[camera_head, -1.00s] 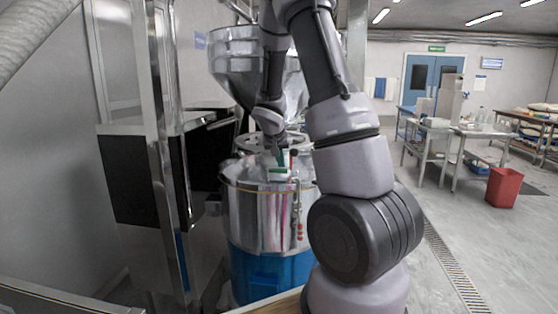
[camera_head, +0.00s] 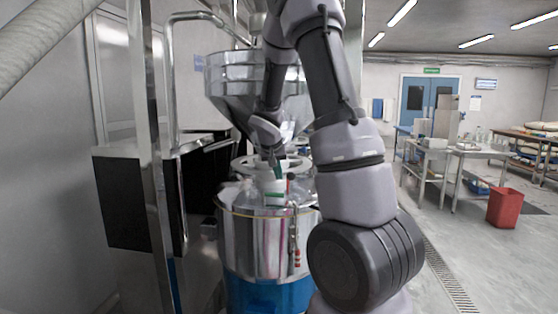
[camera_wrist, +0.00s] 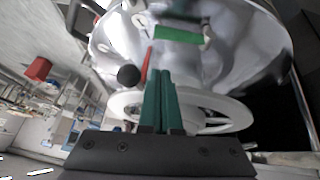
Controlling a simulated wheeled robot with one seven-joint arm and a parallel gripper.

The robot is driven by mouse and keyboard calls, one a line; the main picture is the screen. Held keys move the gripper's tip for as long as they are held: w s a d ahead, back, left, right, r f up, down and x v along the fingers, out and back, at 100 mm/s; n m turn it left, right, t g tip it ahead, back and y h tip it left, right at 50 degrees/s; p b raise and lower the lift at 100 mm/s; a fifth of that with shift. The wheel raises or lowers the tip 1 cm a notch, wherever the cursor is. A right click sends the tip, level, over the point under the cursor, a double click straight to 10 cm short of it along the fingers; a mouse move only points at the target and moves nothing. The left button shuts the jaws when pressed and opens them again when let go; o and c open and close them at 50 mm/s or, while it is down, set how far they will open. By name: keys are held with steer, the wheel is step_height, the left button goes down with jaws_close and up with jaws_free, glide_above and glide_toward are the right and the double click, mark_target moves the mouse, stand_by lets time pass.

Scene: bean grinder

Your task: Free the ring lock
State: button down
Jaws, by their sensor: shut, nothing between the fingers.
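The grinder's steel drum (camera_head: 240,240) stands below a funnel hopper (camera_head: 228,75). A pale wheel or ring (camera_wrist: 222,103) lies on its top, also in the head view (camera_head: 243,165). In the wrist view a red rod (camera_wrist: 146,62), a black ball knob (camera_wrist: 128,75) and a green-faced block (camera_wrist: 178,34) show near it. I cannot tell which part is the ring lock. My gripper (camera_wrist: 160,72) is shut and empty, its green fingers together in front of the wheel. In the head view my gripper (camera_head: 279,163) is above the drum top; contact is unclear.
A steel frame post (camera_head: 150,150) and dark-panelled cabinet (camera_head: 135,195) stand close on the left. Red knobs (camera_head: 296,255) sit on the drum's front. A red bin (camera_head: 503,208) and steel tables (camera_head: 435,150) are far right, with clear floor before them.

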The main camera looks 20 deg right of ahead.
steer(key=s+d+v, duration=0.1)
steer(key=v, duration=0.9)
steer(key=s+a+r+n+t+y, duration=0.1)
steer(key=s+a+r+y, duration=0.2)
steer(key=s, duration=0.9)
steer(key=s+a+r+t+y, duration=0.1)
steer(key=s+a+r+y, duration=0.2)
steer(key=s+a+r, duration=0.3)
steer(key=s+a, duration=0.4)
steer(key=s, duration=0.2)
steer(key=shift+s+n, duration=0.25)
steer(key=shift+n, duration=0.15)
